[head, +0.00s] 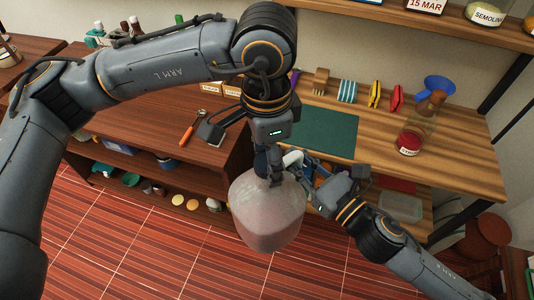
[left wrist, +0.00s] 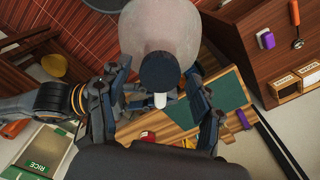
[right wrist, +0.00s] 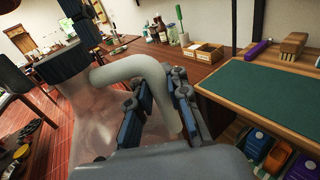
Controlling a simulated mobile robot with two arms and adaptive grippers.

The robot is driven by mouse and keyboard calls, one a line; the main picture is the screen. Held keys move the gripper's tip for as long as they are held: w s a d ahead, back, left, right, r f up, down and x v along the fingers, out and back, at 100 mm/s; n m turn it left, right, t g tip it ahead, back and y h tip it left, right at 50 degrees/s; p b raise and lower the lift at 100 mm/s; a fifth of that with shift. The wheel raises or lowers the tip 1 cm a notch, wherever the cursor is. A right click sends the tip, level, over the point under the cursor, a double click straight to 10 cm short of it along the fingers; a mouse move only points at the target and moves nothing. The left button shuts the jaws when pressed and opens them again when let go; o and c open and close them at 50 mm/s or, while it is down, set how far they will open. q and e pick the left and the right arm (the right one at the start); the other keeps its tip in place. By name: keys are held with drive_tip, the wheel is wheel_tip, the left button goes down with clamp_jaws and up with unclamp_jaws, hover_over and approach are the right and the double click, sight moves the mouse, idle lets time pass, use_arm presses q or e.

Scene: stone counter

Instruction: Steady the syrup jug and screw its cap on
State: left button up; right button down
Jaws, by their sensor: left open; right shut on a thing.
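The syrup jug (head: 268,215) is a large, pale, translucent vessel, seen over the red floor in front of the counters in the head view. My right gripper (head: 312,183) is shut on its white loop handle (right wrist: 135,70), with the fingers on both sides of the handle in the right wrist view. The dark ribbed cap (left wrist: 160,70) sits at the jug's mouth; how tightly it is seated cannot be told. My left gripper (left wrist: 158,98) is open above the jug, its fingers spread on either side of the cap and apart from it.
A wooden counter with a green mat (head: 325,132) lies behind the jug. A red-filled jar (head: 409,142) and a blue funnel (head: 438,88) stand on its right. An orange-handled tool (head: 188,132) lies on the darker left counter. The floor in front is clear.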

use_arm(q)
drive_tip(key=shift+r, duration=0.1)
drive_tip(key=shift+r, duration=2.2)
drive_tip(key=shift+o, duration=0.2)
